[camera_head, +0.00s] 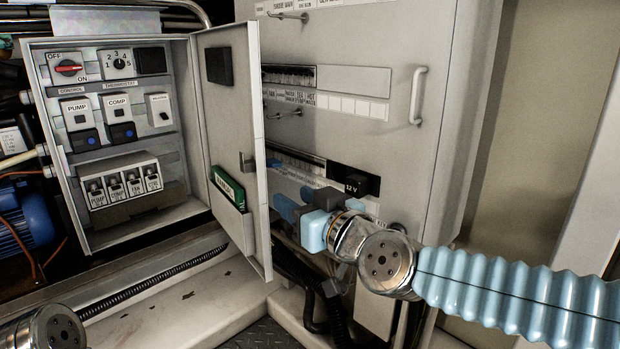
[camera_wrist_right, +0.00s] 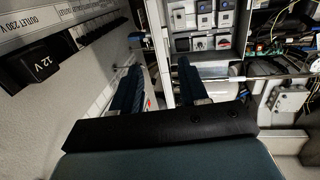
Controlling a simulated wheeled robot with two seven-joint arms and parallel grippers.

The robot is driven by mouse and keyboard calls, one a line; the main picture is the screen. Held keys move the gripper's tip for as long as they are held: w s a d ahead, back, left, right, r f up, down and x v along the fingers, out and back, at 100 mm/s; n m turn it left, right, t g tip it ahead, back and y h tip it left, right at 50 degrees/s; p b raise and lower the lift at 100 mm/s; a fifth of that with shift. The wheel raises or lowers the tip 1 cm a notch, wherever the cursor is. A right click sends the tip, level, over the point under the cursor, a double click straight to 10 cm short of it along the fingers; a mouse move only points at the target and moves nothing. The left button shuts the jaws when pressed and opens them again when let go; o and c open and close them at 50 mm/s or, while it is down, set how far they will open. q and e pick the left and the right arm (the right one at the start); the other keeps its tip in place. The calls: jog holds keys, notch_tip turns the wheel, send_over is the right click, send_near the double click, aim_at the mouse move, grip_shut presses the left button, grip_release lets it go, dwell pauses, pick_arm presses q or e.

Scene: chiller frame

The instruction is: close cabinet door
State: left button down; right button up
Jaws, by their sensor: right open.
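The grey control cabinet (camera_head: 110,42) stands at the left in the head view. Its door (camera_head: 228,130) is swung wide open towards me, hinged on the cabinet's right side. A green booklet (camera_head: 228,185) sits in a pocket on the door's inner face. My right gripper (camera_head: 291,202) is open and empty, just right of the door's free edge. In the right wrist view its two dark fingers (camera_wrist_right: 157,78) point towards the cabinet, and the pale door edge (camera_wrist_right: 157,45) shows between them; I cannot tell whether they touch it. My left gripper is out of the picture.
A large grey panel with a handle (camera_head: 417,96) and a 12 V socket (camera_head: 357,184) stands close behind my right gripper. Black hoses (camera_head: 330,300) run below the door. A pale ledge (camera_head: 190,305) lies under the cabinet. A blue motor (camera_head: 25,218) is at far left.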

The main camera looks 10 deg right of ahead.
aim_at(261, 166)
jog(key=x, duration=0.4)
jog(key=r+x, duration=0.1)
jog(key=x, duration=0.3)
jog(key=r+x, duration=0.1)
jog(key=x, duration=0.3)
jog(key=shift+w+b, duration=0.35)
jog(key=shift+w, duration=0.1)
grip_shut()
